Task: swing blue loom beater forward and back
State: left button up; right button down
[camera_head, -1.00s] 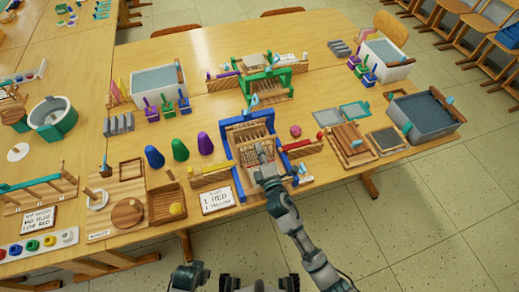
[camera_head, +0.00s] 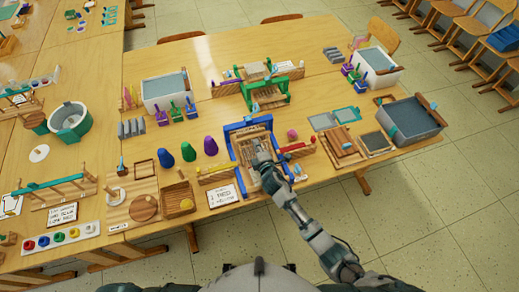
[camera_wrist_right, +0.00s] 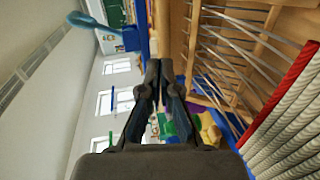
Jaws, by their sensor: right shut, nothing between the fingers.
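The blue loom (camera_head: 231,147) stands near the table's front edge, with blue side posts, a blue top bar and a wooden frame with pale threads. Its blue part (camera_wrist_right: 132,38) and thin warp threads (camera_wrist_right: 232,52) show close up in the right wrist view. My right gripper (camera_head: 260,161) is over the loom's front middle, and its arm reaches in from the lower right. In the wrist view its fingers (camera_wrist_right: 159,72) are together with nothing between them, beside the threads. I cannot tell whether they touch the beater. My left gripper is not in view.
Purple, green and blue cones (camera_head: 188,151) stand left of the loom, with a white card (camera_head: 222,196) in front. A green loom (camera_head: 267,93) stands behind. Wooden frames (camera_head: 340,147) and a grey tub (camera_head: 412,122) lie right.

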jog(key=shift+w+a+r+g+p, duration=0.15)
jog(key=shift+w+g+p, duration=0.25)
jog(key=shift+p, duration=0.2)
jog(key=shift+w+f+p, duration=0.25)
jog(key=shift+p, duration=0.1)
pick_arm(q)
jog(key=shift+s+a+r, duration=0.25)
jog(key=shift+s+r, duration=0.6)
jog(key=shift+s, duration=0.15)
pick_arm(e)
jog(key=shift+w+a+f, duration=0.2)
jog(key=shift+w, duration=0.25)
jog(key=shift+w, duration=0.15)
